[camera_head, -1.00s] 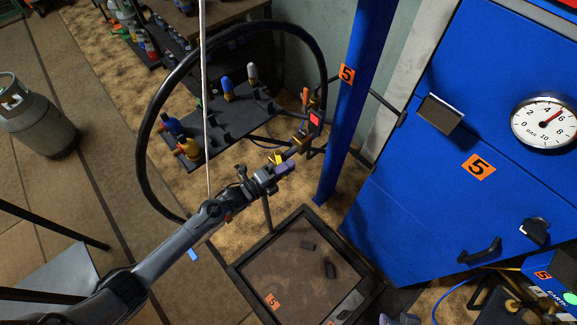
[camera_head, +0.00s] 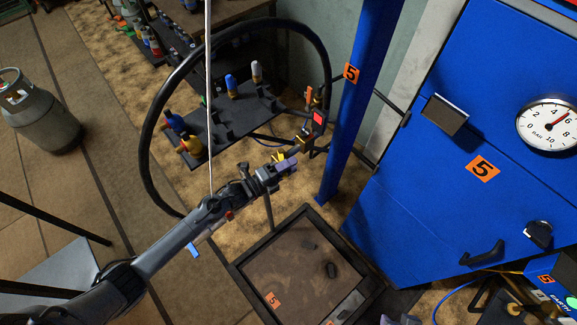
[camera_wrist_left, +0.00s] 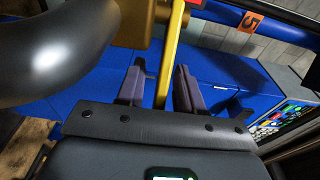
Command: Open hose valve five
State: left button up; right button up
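The hose valve is a small brass valve (camera_head: 304,140) with a yellow lever (camera_head: 279,155), at the right side of the big black hose loop and left of the blue post. A red square tag sits above it. My left gripper (camera_head: 289,166) is at the lever. In the left wrist view the yellow lever (camera_wrist_left: 168,60) hangs from the brass body (camera_wrist_left: 134,20) and passes between the two fingers. The fingers (camera_wrist_left: 159,90) stand apart, with gaps visible beside the lever. Purple-grey tips at the bottom edge of the head view may be my right gripper (camera_head: 396,320); its state is unclear.
The black hose (camera_head: 148,145) loops around a dark rack (camera_head: 235,118) with coloured valves. A blue post (camera_head: 362,95) and blue cabinet (camera_head: 470,110) with a gauge (camera_head: 547,124) stand to the right. A dark-framed tray (camera_head: 290,262) lies below the gripper.

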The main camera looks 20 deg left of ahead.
pick_arm(q)
jog(key=p+v, duration=0.2)
jog(key=v, duration=0.8)
jog(key=shift+s+a, duration=0.25)
jog(key=shift+s, duration=0.1)
